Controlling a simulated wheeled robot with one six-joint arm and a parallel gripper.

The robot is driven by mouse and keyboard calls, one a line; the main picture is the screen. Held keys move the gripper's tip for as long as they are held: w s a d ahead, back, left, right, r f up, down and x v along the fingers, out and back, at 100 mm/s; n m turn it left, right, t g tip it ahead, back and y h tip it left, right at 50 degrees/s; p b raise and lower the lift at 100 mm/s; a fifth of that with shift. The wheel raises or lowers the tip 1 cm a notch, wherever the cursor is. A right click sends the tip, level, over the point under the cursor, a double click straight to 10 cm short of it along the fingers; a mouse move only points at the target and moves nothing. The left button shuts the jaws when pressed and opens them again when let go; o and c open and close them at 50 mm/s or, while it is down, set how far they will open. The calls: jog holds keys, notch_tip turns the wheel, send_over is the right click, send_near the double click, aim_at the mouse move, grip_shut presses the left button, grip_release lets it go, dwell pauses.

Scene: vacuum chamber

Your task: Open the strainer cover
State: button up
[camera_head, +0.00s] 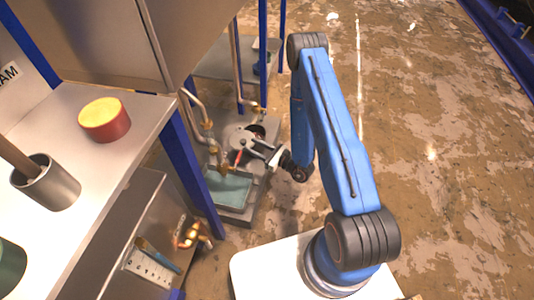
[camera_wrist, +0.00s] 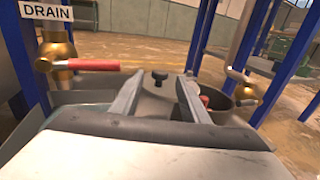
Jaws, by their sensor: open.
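The strainer cover (camera_head: 235,132) is a grey round plate on the low equipment beside the blue post. In the wrist view a small black knob (camera_wrist: 159,77) stands on a grey round surface, seen between my fingers. A dark round opening (camera_head: 257,131) shows just right of the plate. My gripper (camera_head: 250,146) reaches in over the plate and hides part of it. In the wrist view my gripper (camera_wrist: 160,86) is open, its two fingers apart with nothing held. I cannot tell whether a finger touches the knob or the plate.
A brass valve with a red handle (camera_wrist: 90,65) under a DRAIN label (camera_wrist: 46,11) is close left of my fingers. Brass pipes (camera_head: 207,133) and a blue post (camera_head: 190,165) stand beside the equipment. A greenish basin (camera_head: 228,190) is in front. Floor at right is clear.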

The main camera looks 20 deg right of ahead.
jog(key=v, duration=0.7)
jog(key=shift+d, duration=0.15)
jog(key=shift+s, duration=0.1)
jog(key=shift+n, duration=0.3)
jog(key=c, duration=0.8)
jog(key=shift+w+d+r+n+y, duration=0.2)
jog(key=shift+w+n+y, duration=0.1)
jog(key=shift+w+n, duration=0.25)
grip_shut()
jog(key=w+d+r+n+g+y, duration=0.1)
jog(key=w+d+n+g+y, duration=0.2)
jog(key=n, duration=0.9)
jog(key=w+d+r+n+g, duration=0.1)
jog(key=w+d+n+g, duration=0.4)
jog(key=n, duration=0.6)
jog(key=shift+t, duration=0.3)
jog(key=shift+w+a+f, duration=0.15)
jog(key=shift+a+f, duration=0.15)
jog(key=shift+a, duration=1.7)
jog(key=shift+w+a+f, duration=0.15)
jog(key=shift+a+f, duration=0.2)
jog(key=shift+a, duration=1.7)
jog(key=shift+w+a+f, duration=0.15)
jog(key=shift+a+f, duration=0.15)
jog(key=shift+a, duration=1.7)
